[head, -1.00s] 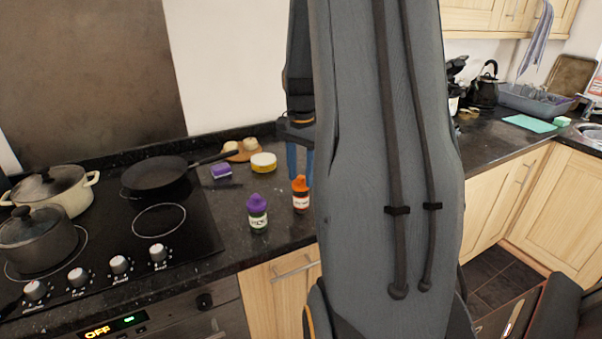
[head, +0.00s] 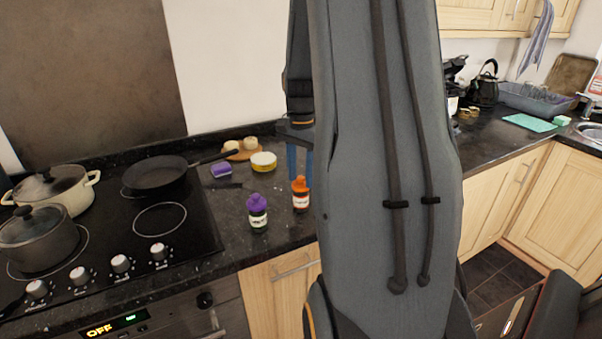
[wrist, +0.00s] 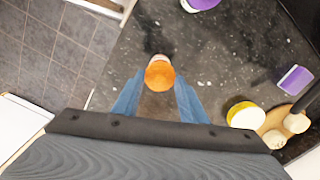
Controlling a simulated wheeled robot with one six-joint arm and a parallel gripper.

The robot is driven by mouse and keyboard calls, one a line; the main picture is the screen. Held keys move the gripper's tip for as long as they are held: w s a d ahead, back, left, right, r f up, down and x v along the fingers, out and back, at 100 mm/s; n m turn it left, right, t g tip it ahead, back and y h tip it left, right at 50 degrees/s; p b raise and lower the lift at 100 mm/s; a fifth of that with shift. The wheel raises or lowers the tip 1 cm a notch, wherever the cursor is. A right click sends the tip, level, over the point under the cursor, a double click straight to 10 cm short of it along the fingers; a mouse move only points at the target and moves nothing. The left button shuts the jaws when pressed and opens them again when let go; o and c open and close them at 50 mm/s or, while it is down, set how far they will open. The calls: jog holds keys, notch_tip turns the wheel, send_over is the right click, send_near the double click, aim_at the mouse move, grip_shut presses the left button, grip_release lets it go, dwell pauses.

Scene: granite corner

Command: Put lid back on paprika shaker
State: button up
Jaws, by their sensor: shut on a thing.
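The shaker with the orange lid (head: 300,185) stands upright on the dark counter, with a dark body and a pale label that I cannot read. The orange lid sits at its top; I cannot tell whether it is fully seated. In the wrist view the lid (wrist: 160,75) shows from above between my blue fingers. My gripper (wrist: 160,88) is shut on the orange lid. In the head view the fingers come down at the lid, partly hidden by my arm. A second shaker with a purple lid (head: 257,203) stands just left of it; its lid also shows in the wrist view (wrist: 200,4).
A yellow-and-white tub (head: 263,162), a small purple box (head: 221,170) and a wooden board (head: 240,154) lie behind. The hob with a frying pan (head: 158,172) and pots is at left. The counter's front edge is close to the shakers.

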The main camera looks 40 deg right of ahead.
dwell(0.3)
jog(key=o, duration=1.6)
jog(key=shift+c, duration=0.2)
jog(key=shift+r, duration=0.1)
jog(key=shift+r+p, duration=2.75)
jog(key=shift+r, duration=0.65)
grip_shut()
jog(key=shift+f, duration=0.25)
